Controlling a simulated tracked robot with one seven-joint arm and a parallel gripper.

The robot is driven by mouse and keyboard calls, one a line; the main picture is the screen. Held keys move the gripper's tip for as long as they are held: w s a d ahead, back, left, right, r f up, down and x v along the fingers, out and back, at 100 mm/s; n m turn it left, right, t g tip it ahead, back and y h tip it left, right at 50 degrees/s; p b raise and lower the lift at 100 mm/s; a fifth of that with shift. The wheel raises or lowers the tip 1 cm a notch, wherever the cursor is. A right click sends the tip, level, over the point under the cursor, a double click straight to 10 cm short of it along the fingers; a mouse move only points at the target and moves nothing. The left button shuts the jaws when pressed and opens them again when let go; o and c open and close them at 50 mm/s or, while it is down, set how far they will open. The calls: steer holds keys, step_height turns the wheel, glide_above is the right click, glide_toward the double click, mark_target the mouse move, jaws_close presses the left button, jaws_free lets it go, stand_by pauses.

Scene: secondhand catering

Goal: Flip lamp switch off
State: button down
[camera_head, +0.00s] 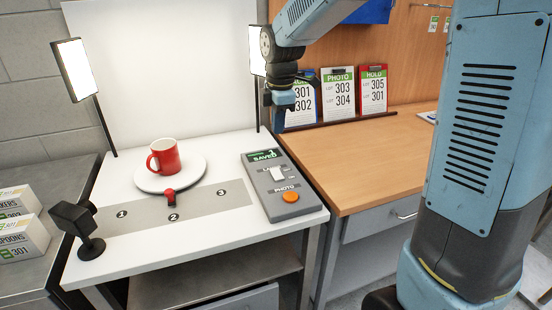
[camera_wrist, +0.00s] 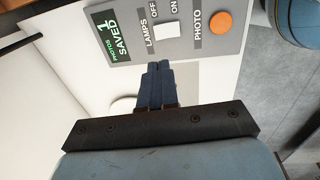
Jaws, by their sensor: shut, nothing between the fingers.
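The grey control box (camera_head: 262,200) stands at the right end of the white photo table. Its white lamp switch (camera_head: 277,174) also shows in the wrist view (camera_wrist: 167,30), beside the LAMPS, OFF and ON labels. I cannot tell which way it is set. Two lamp panels, the left one (camera_head: 73,68) and the partly hidden right one (camera_head: 257,64), look bright white. My gripper (camera_head: 282,100) hangs above the back of the box, apart from it. In the wrist view its blue fingers (camera_wrist: 158,68) are together and empty, pointing toward the switch side of the box.
An orange PHOTO button (camera_head: 290,197) sits on the box near the switch. A red mug (camera_head: 164,157) stands on a white turntable (camera_head: 190,180). A small black camera (camera_head: 78,222) is at the table's left front. A wooden counter (camera_head: 360,165) lies to the right.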

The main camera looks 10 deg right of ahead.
mark_target(276, 172)
steer(key=f, duration=0.4)
steer(key=w+f, duration=0.1)
steer(key=f, duration=0.9)
steer(key=shift+w+a, duration=0.25)
steer(key=shift+w, duration=0.05)
steer(key=shift+r, duration=0.1)
steer(key=shift+a, duration=0.2)
steer(key=shift+d, duration=0.3)
steer(key=shift+s, duration=0.15)
steer(key=shift+s+d+r, duration=0.1)
steer(key=shift+s+d, duration=0.05)
steer(key=shift+s, duration=0.45)
